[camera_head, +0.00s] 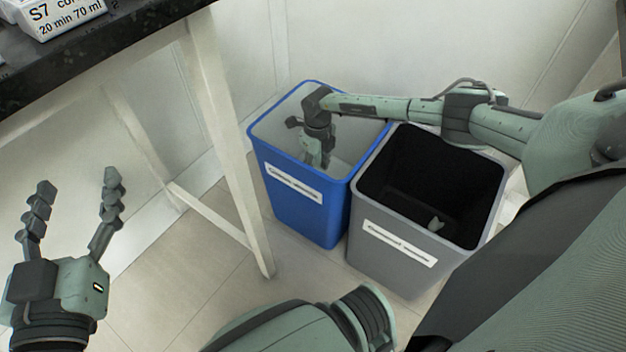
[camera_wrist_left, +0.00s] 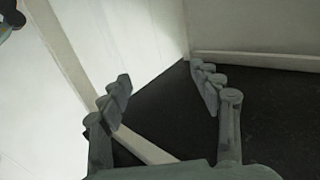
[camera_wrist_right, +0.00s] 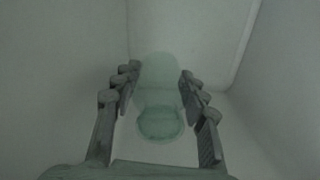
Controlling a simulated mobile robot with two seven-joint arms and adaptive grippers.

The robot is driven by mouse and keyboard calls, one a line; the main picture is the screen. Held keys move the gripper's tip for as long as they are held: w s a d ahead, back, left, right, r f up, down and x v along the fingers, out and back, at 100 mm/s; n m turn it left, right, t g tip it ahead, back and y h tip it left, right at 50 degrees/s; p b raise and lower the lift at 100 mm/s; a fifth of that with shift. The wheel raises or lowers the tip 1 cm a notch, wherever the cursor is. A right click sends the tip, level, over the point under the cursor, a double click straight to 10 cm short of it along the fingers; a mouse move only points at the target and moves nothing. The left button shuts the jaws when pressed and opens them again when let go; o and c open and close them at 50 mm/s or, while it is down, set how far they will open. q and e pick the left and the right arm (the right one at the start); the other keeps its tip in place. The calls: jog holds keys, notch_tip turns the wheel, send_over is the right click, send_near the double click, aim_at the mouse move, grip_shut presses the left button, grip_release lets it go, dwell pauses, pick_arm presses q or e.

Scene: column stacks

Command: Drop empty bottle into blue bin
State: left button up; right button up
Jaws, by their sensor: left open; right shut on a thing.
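The blue bin (camera_head: 300,217) stands on the floor in the middle of the head view, with a white label on its front. My right gripper (camera_head: 318,158) reaches down inside its opening. In the right wrist view the right gripper (camera_wrist_right: 158,92) is shut on a pale, translucent bottle (camera_wrist_right: 160,122), which sits between its fingers with the bin's light inner walls around it. In the head view the bottle cannot be made out clearly. My left gripper (camera_head: 74,205) is open and empty at the lower left, and its spread fingers also show in the left wrist view (camera_wrist_left: 160,95).
A dark-topped bench (camera_head: 120,50) with white legs is at the upper left, bearing a labelled white box (camera_head: 55,14). Walls stand behind the bins.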

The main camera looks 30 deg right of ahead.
jog(key=shift+s+d+f+m, duration=0.1)
jog(key=shift+f+m, duration=0.3)
jog(key=shift+f, duration=0.1)
notch_tip(320, 180, down, 10)
jog(key=b, duration=0.4)
pick_arm(q)
jog(key=s+r+t+h, duration=0.2)
jog(key=s+r+t, duration=0.2)
jog(key=r+t, duration=0.3)
notch_tip(320, 180, up, 5)
jog(key=shift+a+f+t+h, duration=0.1)
jog(key=shift+a+t+h, duration=0.05)
jog(key=shift+t+h, duration=0.25)
jog(key=shift+s, duration=0.1)
